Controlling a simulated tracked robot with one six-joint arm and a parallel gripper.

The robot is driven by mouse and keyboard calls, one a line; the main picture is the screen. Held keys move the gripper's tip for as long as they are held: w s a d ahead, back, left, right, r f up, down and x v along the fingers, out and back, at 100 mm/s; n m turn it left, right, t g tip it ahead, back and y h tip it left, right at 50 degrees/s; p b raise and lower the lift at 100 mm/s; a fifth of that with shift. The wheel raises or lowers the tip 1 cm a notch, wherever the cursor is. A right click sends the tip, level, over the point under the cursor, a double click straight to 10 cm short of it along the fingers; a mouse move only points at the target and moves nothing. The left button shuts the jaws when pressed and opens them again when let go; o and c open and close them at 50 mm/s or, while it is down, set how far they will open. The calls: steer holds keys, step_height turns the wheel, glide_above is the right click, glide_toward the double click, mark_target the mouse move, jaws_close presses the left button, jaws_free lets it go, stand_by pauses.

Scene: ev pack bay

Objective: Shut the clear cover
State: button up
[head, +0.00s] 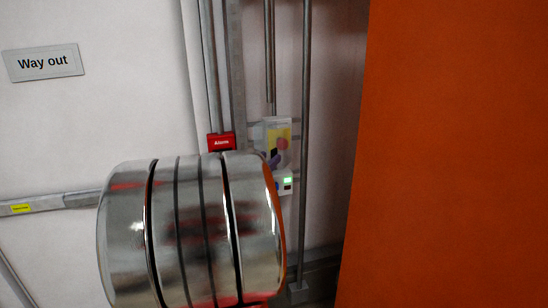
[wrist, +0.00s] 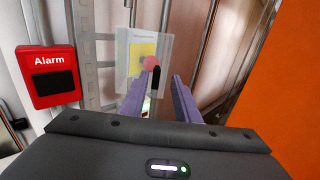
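The clear cover (wrist: 126,72) shows in the wrist view as a pale see-through sheet around a yellow plate (wrist: 138,50) with a red round button (wrist: 152,62). I cannot tell how far the cover stands from the plate. My gripper (wrist: 159,82) has its two purple fingers apart, with nothing seen between them; the fingertips overlap the lower part of the cover in view, and contact cannot be judged. In the head view the yellow plate (head: 285,132) and red button (head: 281,143) are small, partly hidden by my arm and a purple finger (head: 274,161).
A red alarm box (wrist: 47,75) is on the left in the wrist view, also seen in the head view (head: 221,142). Metal conduits (head: 307,100) run up the wall. A large orange panel (head: 455,150) blocks the right. A green-lit device (head: 286,183) sits below the plate.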

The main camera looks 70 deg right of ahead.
mark_target(274, 154)
steer(key=shift+x, duration=1.65)
steer(key=shift+c, duration=0.5)
jaws_close()
steer(key=shift+w+a, duration=0.1)
steer(key=shift+a, duration=0.1)
steer(key=shift+d, duration=0.15)
